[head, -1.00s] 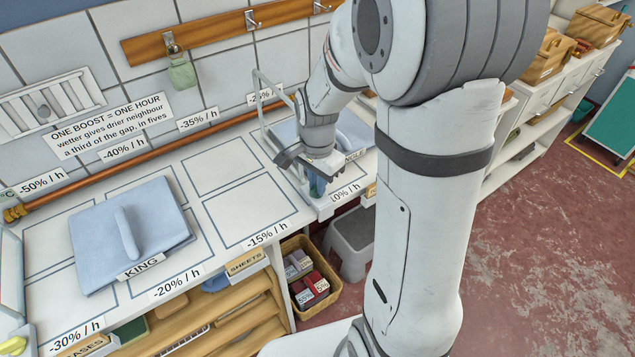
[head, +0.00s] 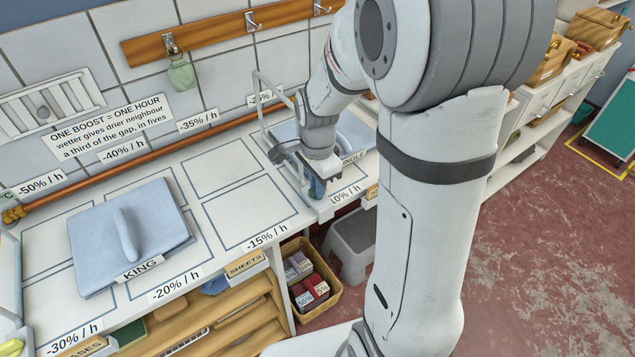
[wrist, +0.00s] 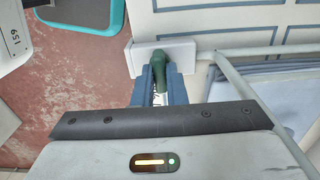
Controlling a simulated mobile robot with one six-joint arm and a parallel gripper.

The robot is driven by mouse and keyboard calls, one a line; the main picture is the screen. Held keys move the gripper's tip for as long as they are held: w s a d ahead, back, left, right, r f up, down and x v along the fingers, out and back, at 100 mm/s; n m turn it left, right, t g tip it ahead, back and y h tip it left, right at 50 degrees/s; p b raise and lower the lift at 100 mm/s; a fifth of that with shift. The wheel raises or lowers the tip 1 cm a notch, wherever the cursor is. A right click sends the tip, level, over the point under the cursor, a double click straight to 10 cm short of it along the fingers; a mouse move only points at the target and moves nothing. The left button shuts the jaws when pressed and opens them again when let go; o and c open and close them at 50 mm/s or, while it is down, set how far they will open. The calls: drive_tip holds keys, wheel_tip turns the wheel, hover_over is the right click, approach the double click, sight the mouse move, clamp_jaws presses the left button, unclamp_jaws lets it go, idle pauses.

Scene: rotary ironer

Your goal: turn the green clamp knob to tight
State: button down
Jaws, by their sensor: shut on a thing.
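The green clamp knob (wrist: 158,66) shows in the wrist view between the two blue fingertips of my gripper (wrist: 158,82). The fingers are shut on it. The knob sits against a white clamp block (wrist: 185,52) at the table's edge. In the head view my gripper (head: 317,188) is at the front edge of the table, beside the thin grey frame. There the knob is mostly hidden by my fingers. I cannot read from these frames how tight the knob is.
A thin grey frame (wrist: 235,75) runs close beside my gripper, next to folded blue linen (wrist: 275,95). A folded blue KING sheet (head: 130,235) lies at the left of the white table. A grey step stool (head: 350,240) and a basket (head: 325,305) stand below.

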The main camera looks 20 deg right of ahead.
drive_tip(key=c, duration=1.5)
unclamp_jaws()
drive_tip(key=shift+o, duration=0.2)
wheel_tip(320, 180, up, 8)
drive_tip(key=shift+f, duration=0.1)
drive_tip(key=s+r+n+t, duration=0.2)
drive_tip(key=s+r+n, duration=0.1)
drive_tip(key=s+n, duration=1.1)
drive_tip(key=shift+d+r+n+t, duration=0.15)
drive_tip(key=shift+r+n+t, duration=0.15)
drive_tip(key=shift+t, duration=0.1)
